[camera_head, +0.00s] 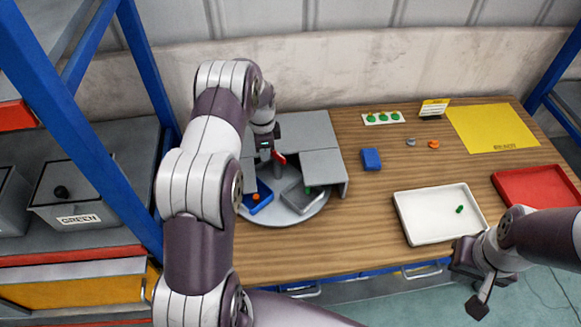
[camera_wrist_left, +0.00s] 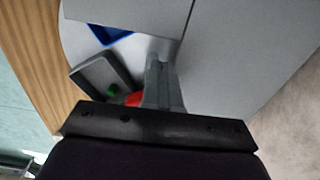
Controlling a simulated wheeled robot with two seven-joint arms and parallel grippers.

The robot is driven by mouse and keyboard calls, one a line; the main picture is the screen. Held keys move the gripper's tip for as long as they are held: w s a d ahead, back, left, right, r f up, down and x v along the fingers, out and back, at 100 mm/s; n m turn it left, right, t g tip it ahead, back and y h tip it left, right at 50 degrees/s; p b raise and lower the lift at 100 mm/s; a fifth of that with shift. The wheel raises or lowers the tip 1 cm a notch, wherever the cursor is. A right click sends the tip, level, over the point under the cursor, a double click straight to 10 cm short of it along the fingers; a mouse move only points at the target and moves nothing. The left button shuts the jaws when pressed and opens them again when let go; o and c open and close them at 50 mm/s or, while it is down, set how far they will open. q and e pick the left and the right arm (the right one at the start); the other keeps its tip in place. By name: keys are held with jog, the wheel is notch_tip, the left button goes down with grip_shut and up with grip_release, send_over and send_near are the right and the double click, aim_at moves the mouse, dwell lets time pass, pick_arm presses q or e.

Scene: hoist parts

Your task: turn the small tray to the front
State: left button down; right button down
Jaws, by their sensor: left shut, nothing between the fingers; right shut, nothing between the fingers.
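A round grey turntable (camera_head: 275,216) stands on the wooden table, partly under a grey housing. On its open front part lie a small blue tray (camera_head: 262,205) with an orange piece and a small grey tray (camera_head: 300,200) with a green piece. In the left wrist view the grey tray (camera_wrist_left: 92,72) and a corner of the blue tray (camera_wrist_left: 112,36) show. My left gripper (camera_head: 268,153) is shut and empty, above the turntable beside a red part (camera_head: 279,158). Its shut fingers show in the wrist view (camera_wrist_left: 160,75). My right gripper (camera_head: 478,300) is shut and empty off the table's front edge.
The grey housing (camera_head: 322,163) covers the turntable's back. A white tray (camera_head: 410,218) holding a green piece and a red tray (camera_head: 530,185) lie to the right. A blue block (camera_head: 371,159) and a yellow mat (camera_head: 490,128) lie behind. The table's middle is clear.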

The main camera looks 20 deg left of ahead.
pick_arm(q)
jog(key=m, duration=0.2)
jog(key=w+m, duration=0.1)
jog(key=m, duration=0.1)
jog(key=w+m+b, duration=0.1)
jog(key=m, duration=0.2)
jog(key=shift+a, duration=0.15)
jog(key=shift+s+a, duration=0.2)
jog(key=shift+a, duration=0.05)
jog(key=shift+r, duration=0.15)
notch_tip(320, 180, up, 6)
jog(key=p, duration=0.4)
jog(key=shift+s, duration=0.1)
jog(key=shift+f, duration=0.2)
